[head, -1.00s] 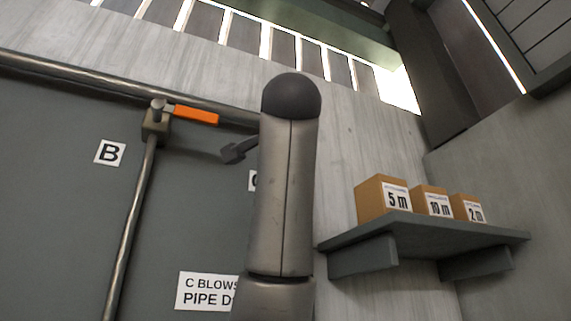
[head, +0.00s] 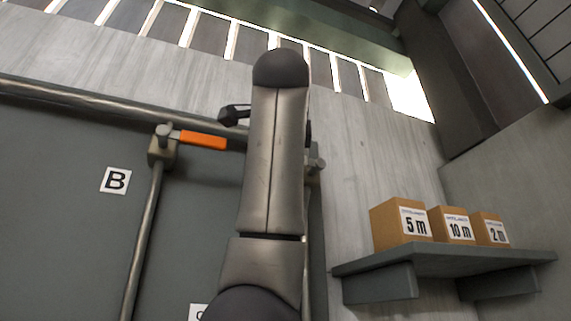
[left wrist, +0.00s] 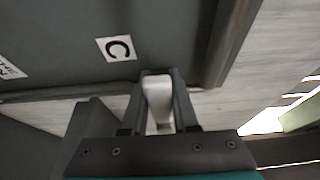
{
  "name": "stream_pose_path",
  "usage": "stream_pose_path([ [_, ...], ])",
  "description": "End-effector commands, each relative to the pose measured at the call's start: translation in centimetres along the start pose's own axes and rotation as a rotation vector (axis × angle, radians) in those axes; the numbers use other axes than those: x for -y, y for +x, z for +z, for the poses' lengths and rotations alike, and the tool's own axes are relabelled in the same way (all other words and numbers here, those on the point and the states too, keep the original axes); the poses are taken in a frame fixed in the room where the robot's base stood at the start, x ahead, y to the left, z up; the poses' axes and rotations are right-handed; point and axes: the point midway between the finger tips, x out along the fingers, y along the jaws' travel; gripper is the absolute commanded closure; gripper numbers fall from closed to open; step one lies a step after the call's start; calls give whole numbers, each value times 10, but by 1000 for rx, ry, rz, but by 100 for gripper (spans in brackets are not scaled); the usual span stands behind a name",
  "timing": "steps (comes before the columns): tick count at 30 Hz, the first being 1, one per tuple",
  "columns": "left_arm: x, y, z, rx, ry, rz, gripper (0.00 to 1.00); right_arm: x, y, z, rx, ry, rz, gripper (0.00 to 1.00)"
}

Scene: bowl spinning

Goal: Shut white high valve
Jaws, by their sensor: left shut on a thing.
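In the left wrist view, a white valve handle (left wrist: 158,97) stands between the two fingers of my left gripper (left wrist: 160,92). The gripper is shut on it, beside the panel with the C label (left wrist: 118,48). In the head view, my arm covers the middle of the panel and hides the white handle and the gripper's fingertips. A metal pipe fitting (head: 315,166) shows just right of the arm. My right gripper is in neither current view.
An orange valve handle (head: 203,140) points right from its fitting on pipe B, near the B label (head: 115,180). A shelf (head: 450,262) on the right holds several cardboard boxes (head: 401,222). Bare wall lies between the panel and shelf.

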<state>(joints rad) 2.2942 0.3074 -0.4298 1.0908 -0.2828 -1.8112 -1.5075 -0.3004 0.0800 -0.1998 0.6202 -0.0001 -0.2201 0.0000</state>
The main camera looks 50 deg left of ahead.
Motion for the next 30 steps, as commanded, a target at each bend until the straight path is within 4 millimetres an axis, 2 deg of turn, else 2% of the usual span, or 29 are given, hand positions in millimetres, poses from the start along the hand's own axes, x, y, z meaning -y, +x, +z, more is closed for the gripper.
stream_pose_path([
  [13,2,-1,0,1,13,-4,100,0,-1,0,0,0,0,50],
  [14,2,-1,0,1,13,-4,70,0,-1,0,0,0,0,50],
  [21,2,0,0,1,11,-1,43,0,-1,0,0,0,0,50],
  [30,1,-2,0,0,10,1,43,0,0,0,0,0,-1,50],
])
